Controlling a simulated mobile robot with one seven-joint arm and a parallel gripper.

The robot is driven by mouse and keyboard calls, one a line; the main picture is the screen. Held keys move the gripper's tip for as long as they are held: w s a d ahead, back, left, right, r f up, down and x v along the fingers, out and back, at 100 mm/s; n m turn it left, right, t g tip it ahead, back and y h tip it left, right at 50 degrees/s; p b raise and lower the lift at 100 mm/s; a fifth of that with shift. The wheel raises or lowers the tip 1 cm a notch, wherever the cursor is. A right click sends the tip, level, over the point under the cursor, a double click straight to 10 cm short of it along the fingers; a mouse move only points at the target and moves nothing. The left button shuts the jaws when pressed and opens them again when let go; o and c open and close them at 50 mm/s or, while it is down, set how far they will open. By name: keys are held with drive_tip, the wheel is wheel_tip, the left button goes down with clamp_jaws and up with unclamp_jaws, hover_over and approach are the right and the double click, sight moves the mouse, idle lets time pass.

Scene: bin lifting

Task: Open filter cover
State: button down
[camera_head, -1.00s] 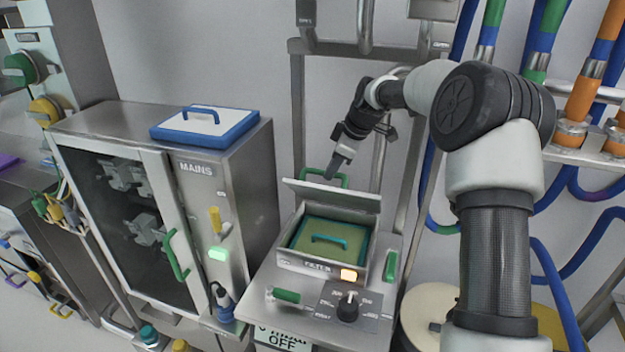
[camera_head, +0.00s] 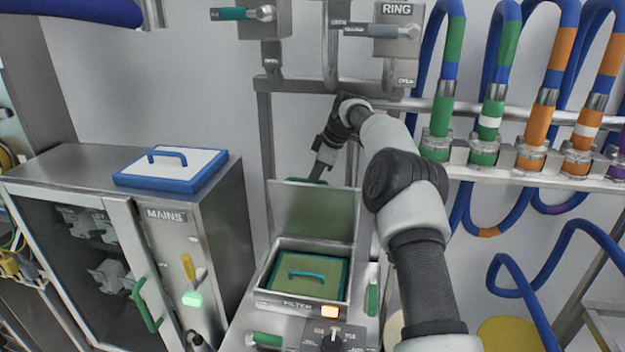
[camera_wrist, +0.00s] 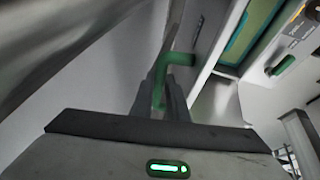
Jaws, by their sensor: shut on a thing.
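The filter cover (camera_head: 315,212) stands nearly upright at the back edge of the filter box (camera_head: 292,307), so the box is open. Inside lies a green filter panel (camera_head: 325,286) with a teal handle (camera_head: 307,275). My gripper (camera_head: 318,176) is behind the top of the cover, at its green handle (camera_head: 297,181). In the wrist view the green handle (camera_wrist: 178,59) passes between the fingers, which are shut on it. The fingertips are partly hidden in the head view.
A MAINS cabinet (camera_head: 165,215) stands at the left with a blue-rimmed white panel (camera_head: 170,168) on top. Steel frame posts (camera_head: 266,140) rise behind the box. Pipes and blue hoses (camera_head: 522,285) hang at the right. A knob (camera_head: 333,341) sits in front of the box.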

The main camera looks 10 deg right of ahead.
drive_tip(key=shift+s+d+f, duration=0.15)
drive_tip(key=shift+d+f, duration=0.1)
drive_tip(key=shift+f, duration=0.45)
drive_tip(key=c, duration=2)
unclamp_jaws()
drive_tip(key=shift+o, duration=1.3)
drive_tip(key=shift+w+f, duration=0.1)
drive_tip(key=shift+w, duration=0.2)
drive_tip(key=shift+a+r, duration=0.1)
drive_tip(key=shift+r, duration=0.25)
drive_tip(key=v, duration=0.7)
drive_tip(key=shift+r, duration=0.2)
